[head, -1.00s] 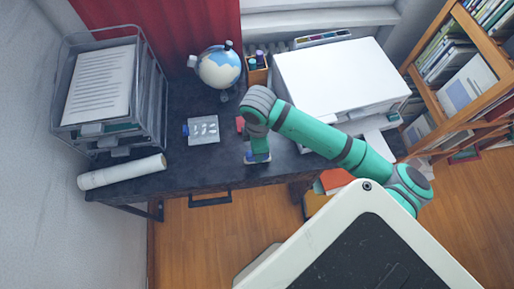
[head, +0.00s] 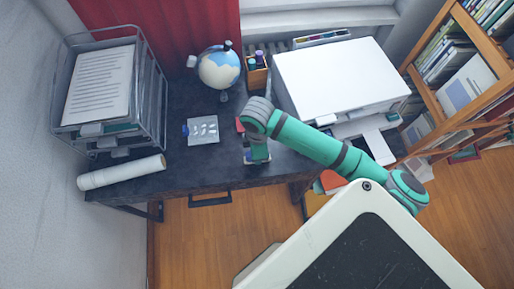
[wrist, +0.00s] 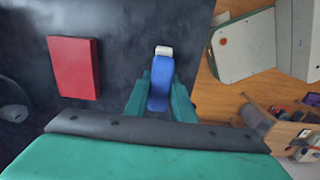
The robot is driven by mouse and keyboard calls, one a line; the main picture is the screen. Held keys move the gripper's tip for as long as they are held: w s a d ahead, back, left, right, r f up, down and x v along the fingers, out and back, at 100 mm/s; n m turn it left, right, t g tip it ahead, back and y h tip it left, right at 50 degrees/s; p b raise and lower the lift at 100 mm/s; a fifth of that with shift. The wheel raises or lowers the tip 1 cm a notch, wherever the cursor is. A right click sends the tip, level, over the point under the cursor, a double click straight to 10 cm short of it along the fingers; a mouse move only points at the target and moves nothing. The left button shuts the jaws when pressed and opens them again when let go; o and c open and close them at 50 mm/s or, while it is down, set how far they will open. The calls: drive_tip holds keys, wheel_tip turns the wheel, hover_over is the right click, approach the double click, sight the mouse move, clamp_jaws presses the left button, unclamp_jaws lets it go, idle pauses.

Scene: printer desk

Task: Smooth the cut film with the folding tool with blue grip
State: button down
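The folding tool, with its blue grip and pale tip, shows in the wrist view (wrist: 161,80) over the dark desk. In the head view it is mostly hidden, with a little blue at the foot of my gripper. My gripper (wrist: 162,88) has one teal finger on each side of the blue grip, and the grip fills the gap. I cannot tell whether the fingers press on it. In the head view my gripper (head: 257,155) is low over the desk near its front edge. The cut film appears to be the pale sheet with small white pieces (head: 203,130), flat on the desk left of my gripper.
A red block (wrist: 74,67) lies left of the tool. A white printer (head: 340,75) stands right, a globe (head: 219,68) and pen holder (head: 256,75) behind. A paper roll (head: 122,172) and wire tray rack (head: 150,100) are left. Bare desk lies between film and front edge.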

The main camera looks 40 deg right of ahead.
drive_tip(key=shift+r, duration=2)
